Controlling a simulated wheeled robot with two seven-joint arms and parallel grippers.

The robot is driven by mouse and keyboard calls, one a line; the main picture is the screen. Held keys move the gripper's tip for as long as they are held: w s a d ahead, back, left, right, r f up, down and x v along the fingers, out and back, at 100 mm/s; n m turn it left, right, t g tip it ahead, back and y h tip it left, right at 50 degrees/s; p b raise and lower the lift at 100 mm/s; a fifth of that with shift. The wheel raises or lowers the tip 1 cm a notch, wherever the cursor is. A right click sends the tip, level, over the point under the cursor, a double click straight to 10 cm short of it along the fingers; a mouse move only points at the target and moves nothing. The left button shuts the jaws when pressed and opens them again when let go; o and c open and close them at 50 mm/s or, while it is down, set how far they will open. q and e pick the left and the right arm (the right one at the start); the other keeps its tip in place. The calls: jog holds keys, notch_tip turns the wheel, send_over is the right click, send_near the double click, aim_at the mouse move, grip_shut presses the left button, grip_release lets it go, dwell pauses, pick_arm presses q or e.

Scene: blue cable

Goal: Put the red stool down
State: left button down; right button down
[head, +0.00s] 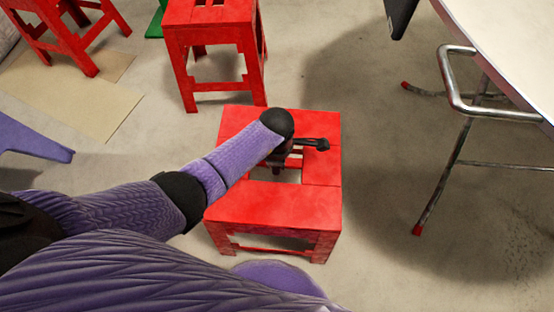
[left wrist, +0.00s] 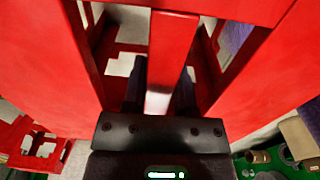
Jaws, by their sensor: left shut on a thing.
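The red stool (head: 275,208) is directly in front of me, upright, with its seat facing up and slots in the middle of the seat. My left gripper (head: 284,165) reaches down into the seat's slots from above. In the left wrist view, the two dark fingers (left wrist: 160,92) are on either side of the red middle bar of the stool (left wrist: 173,50) and shut on it. I cannot tell whether the stool's feet touch the floor. My right gripper is not in view.
Another red stool (head: 213,45) stands just behind, and one more (head: 65,30) is at the far left. A white table (head: 520,40) with metal legs is at the right. Bare concrete floor (head: 375,200) lies between the held stool and the table.

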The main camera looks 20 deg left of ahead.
pick_arm(q)
jog(key=shift+c, duration=2.2)
grip_release()
jog(key=shift+o, duration=0.2)
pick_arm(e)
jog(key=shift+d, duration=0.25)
pick_arm(q)
notch_tip(320, 180, up, 12)
jog(key=p, duration=0.8)
jog(key=shift+r, duration=0.15)
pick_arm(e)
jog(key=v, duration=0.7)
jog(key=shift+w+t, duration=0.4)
pick_arm(q)
jog(key=shift+s, duration=0.1)
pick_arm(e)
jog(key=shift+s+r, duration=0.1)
